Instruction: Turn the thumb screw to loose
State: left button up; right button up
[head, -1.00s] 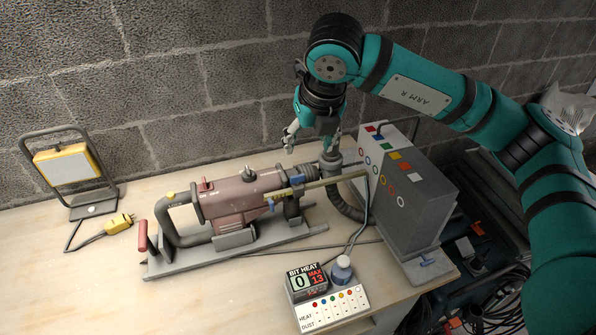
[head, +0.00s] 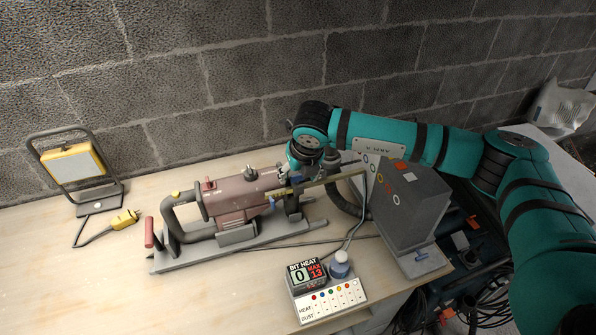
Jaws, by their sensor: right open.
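A pink-brown drill (head: 240,192) lies on a grey stand on the bench. A small blue part (head: 271,202), which looks like the thumb screw, is at the drill's front, beside a yellowish depth rod (head: 318,183). Its exact setting is too small to read. My right gripper (head: 300,171) is low over the drill's front end, behind and above the rod, and to the right of the blue part. It is open and seems empty, with its fingers partly hidden by my own wrist. I cannot tell whether it touches anything. My left gripper is out of view.
A grey box (head: 408,212) with coloured rings stands right of the drill, with a hose and cables nearby. A heat display panel (head: 325,297) and a small bottle (head: 340,264) are in front. A yellow lamp (head: 73,163) stands left. The bench's left front is clear.

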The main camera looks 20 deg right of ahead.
jog(key=c, duration=1.1)
jog(key=shift+f+n+b, duration=0.15)
jog(key=shift+n+b, duration=0.25)
jog(key=shift+b, duration=0.4)
jog(key=shift+c, duration=0.3)
jog(key=n+y+b, duration=0.1)
jog(key=n+b, duration=0.1)
jog(key=b, duration=0.1)
jog(key=n+y+b, duration=0.1)
jog(key=n+b, duration=0.2)
jog(key=b, duration=0.1)
jog(key=shift+d+n+g, duration=0.15)
jog(key=shift+n+g, duration=0.15)
jog(key=n+y+b, duration=0.1)
jog(key=n, duration=0.1)
jog(key=shift+w+n+g+b, duration=0.1)
jog(key=shift+n+g+b, duration=0.2)
jog(key=shift+n+g, duration=0.1)
jog(key=n+b, duration=0.1)
jog(key=n, duration=0.1)
jog(key=shift+n+g+y, duration=0.3)
jog(key=shift+g+y, duration=0.1)
jog(key=n+g, duration=0.1)
jog(key=n, duration=0.2)
jog(key=shift+w+r+b, duration=0.1)
jog(key=shift+r+b, duration=0.1)
jog(key=shift+b, duration=0.1)
jog(key=shift+n+g+y, duration=0.3)
jog(key=shift+n+g, duration=0.3)
jog(key=shift+n, duration=0.9)
